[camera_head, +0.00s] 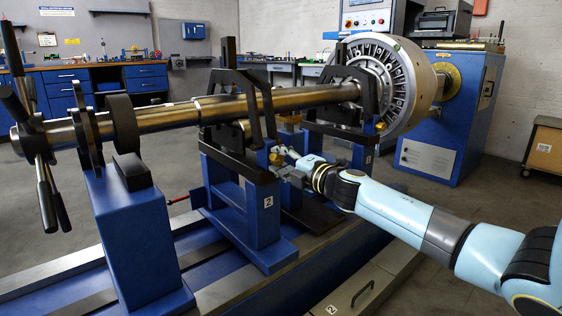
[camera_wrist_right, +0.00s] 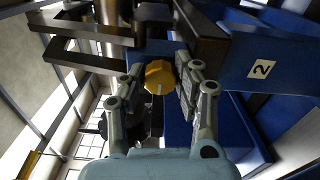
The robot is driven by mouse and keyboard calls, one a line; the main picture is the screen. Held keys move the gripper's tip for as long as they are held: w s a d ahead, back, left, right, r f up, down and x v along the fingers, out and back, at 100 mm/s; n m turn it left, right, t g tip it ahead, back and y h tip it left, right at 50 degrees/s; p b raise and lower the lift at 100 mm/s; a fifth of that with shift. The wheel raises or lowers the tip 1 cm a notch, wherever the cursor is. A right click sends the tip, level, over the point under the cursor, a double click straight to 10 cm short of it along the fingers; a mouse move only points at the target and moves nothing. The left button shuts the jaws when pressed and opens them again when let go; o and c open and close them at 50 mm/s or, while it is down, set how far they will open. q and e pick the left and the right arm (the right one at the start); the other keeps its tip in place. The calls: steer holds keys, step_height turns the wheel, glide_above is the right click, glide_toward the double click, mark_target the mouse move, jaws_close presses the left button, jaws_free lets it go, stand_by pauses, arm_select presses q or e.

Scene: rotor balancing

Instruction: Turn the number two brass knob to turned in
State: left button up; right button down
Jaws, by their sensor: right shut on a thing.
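The number two brass knob (camera_wrist_right: 160,77) is a faceted yellow knob with a pale line on its face. It sits on the blue pedestal (camera_head: 240,190) marked with a white 2 label, which also shows in the wrist view (camera_wrist_right: 232,80). My right gripper (camera_head: 280,158) reaches it from the right in the head view. In the wrist view the right gripper's fingers (camera_wrist_right: 162,80) stand on either side of the knob and are shut on it. In the head view the gripper mostly hides the knob. My left gripper is in neither view.
A long steel shaft (camera_head: 170,115) runs above the pedestal to a bladed rotor disc (camera_head: 385,85). Black bracket arms (camera_head: 240,88) rise around the shaft close above my right gripper. A spoked handle (camera_head: 35,130) is at left. A blue cabinet (camera_head: 460,110) stands behind.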

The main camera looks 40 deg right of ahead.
steer(key=shift+f, duration=0.1)
stand_by(0.5)
steer(key=c, duration=0.9)
jaws_free()
steer(key=shift+c, duration=0.2)
